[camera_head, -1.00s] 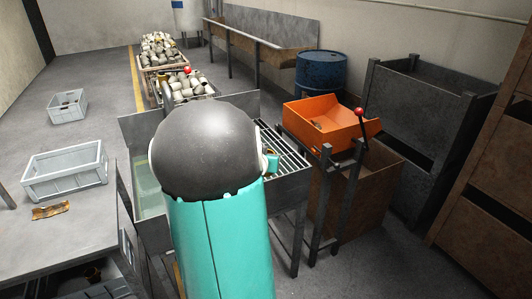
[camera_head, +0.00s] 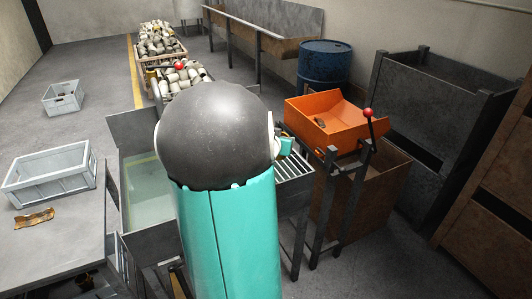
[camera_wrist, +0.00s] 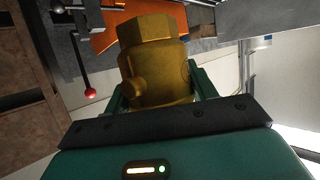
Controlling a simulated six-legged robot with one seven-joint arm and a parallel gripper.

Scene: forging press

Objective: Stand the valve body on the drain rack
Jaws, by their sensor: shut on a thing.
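The brass-coloured valve body (camera_wrist: 155,60) fills the middle of the wrist view, with a faceted collar and a small side stub. My gripper (camera_wrist: 158,88) is shut on it, a green finger on each side. In the head view my arm hides the valve body and most of my gripper; only a teal part (camera_head: 286,147) shows at the arm's right edge. The drain rack (camera_head: 295,168), a grate of pale bars, shows just right of my arm, partly covered by it. I cannot tell the height of the valve body above the rack.
A water-filled tank (camera_head: 145,190) is left of my arm. An orange tray (camera_head: 325,122) and a red-knobbed lever (camera_head: 368,113) stand right of the rack. A grey crate (camera_head: 50,172) and a brown scrap (camera_head: 35,218) lie on the left table. A blue drum (camera_head: 323,65) stands behind.

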